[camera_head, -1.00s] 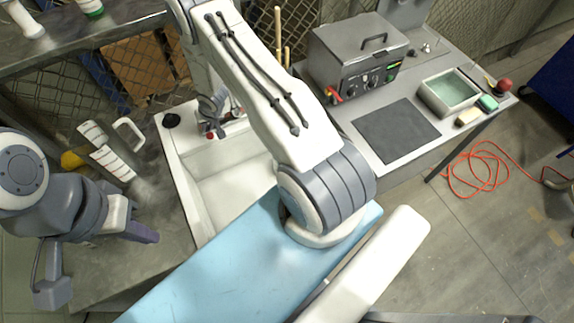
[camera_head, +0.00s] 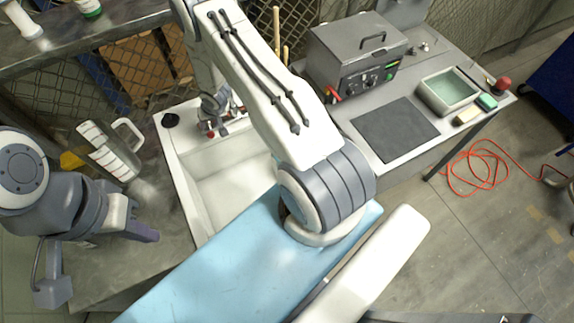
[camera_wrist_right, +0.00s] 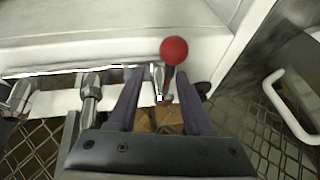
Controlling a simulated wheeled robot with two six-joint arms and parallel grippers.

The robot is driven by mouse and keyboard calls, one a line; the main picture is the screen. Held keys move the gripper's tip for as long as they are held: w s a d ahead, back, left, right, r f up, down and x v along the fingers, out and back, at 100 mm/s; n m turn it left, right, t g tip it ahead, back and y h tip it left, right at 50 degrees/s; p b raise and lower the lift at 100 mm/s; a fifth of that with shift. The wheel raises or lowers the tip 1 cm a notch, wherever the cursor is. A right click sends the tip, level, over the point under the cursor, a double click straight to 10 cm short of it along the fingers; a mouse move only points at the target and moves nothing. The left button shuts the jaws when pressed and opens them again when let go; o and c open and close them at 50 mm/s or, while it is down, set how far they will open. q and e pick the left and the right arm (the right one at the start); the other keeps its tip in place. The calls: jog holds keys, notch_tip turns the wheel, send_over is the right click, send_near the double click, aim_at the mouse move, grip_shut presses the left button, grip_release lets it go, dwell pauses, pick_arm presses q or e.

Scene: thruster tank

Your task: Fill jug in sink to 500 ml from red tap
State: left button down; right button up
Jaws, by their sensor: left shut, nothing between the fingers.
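The white sink (camera_head: 235,190) is partly hidden by my right arm and looks empty where visible. The tap fittings (camera_head: 215,118) are at its back edge. In the right wrist view, the red tap knob (camera_wrist_right: 174,50) lies just beyond the fingertips of my open right gripper (camera_wrist_right: 158,76), nearer the right finger; contact is unclear. My left gripper (camera_head: 148,235) is shut and empty over the counter, below the jug in the picture.
A light blue panel (camera_head: 240,260) crosses the front. Right of the sink are a grey box with knobs (camera_head: 355,55), a dark mat (camera_head: 396,130) and a tray of greenish liquid (camera_head: 448,88). A red cable (camera_head: 480,165) lies on the floor.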

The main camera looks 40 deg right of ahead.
jog(key=w+r+p+v, duration=0.1)
jog(key=p+v, duration=0.4)
jog(key=v, duration=1)
jog(key=shift+w+a+r, duration=0.4)
jog(key=shift+w, duration=0.05)
dwell(0.5)
